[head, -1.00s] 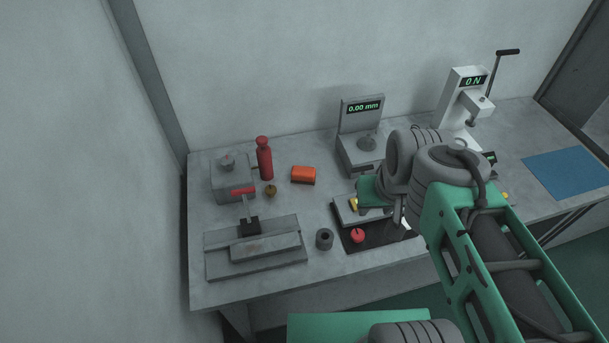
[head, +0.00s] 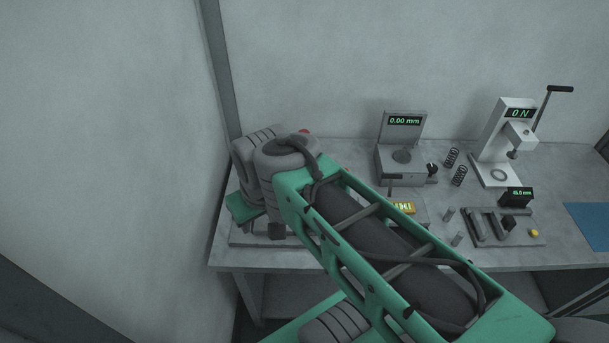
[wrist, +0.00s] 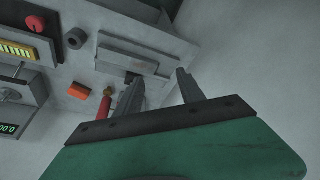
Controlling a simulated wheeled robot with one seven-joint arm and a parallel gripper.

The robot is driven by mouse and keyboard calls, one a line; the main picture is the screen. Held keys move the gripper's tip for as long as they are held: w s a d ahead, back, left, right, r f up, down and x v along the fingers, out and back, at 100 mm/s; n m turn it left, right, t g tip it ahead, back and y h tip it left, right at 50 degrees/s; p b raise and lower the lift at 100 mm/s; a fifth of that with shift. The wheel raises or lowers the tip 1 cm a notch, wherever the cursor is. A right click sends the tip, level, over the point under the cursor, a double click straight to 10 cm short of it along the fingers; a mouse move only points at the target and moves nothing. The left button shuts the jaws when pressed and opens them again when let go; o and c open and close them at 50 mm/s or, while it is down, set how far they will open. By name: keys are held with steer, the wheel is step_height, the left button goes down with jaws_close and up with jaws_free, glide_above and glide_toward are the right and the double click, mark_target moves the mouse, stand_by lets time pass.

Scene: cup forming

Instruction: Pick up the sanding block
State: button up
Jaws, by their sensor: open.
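The orange block (wrist: 78,92), which looks like the sanding block, lies on the grey table in the wrist view. It is left of my gripper, apart from it, with the red bottle between them. In the head view the block is hidden behind my arm. My gripper (wrist: 160,76) is open, with nothing between its two fingers. The fingers reach over the table area in front of the grey fixture (wrist: 140,48).
A red bottle (wrist: 103,107) and a small brass piece (wrist: 108,90) are close to the left finger. A dark ring (wrist: 75,38) and a red knob (wrist: 33,22) lie farther off. The gauge stand (head: 402,160) and white press (head: 500,150) stand toward the right.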

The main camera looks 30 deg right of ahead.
steer(key=shift+o, duration=1.4)
steer(key=w+d+n, duration=0.1)
steer(key=w+d, duration=0.2)
steer(key=w, duration=0.3)
steer(key=shift+w+d+r, duration=0.3)
steer(key=shift+d+r, duration=0.05)
steer(key=shift+r, duration=0.05)
steer(key=shift+o, duration=0.2)
steer(key=w+d+f+n+y, duration=0.1)
steer(key=w+d+f+n, duration=0.1)
steer(key=w+d, duration=0.6)
steer(key=d, duration=0.3)
steer(key=shift+f+g, duration=0.3)
steer(key=shift+f, duration=0.1)
steer(key=n+y, duration=0.2)
steer(key=n, duration=0.1)
glide_above(346, 171)
steer(key=shift+t, duration=0.4)
step_height(346, 171, down, 11)
steer(key=shift+s+f+b, duration=0.1)
steer(key=shift+f+b, duration=0.1)
steer(key=shift+b, duration=0.15)
steer(key=p+x, duration=0.2)
steer(key=x, duration=0.5)
steer(key=shift+f, duration=0.3)
steer(key=shift+c, duration=0.2)
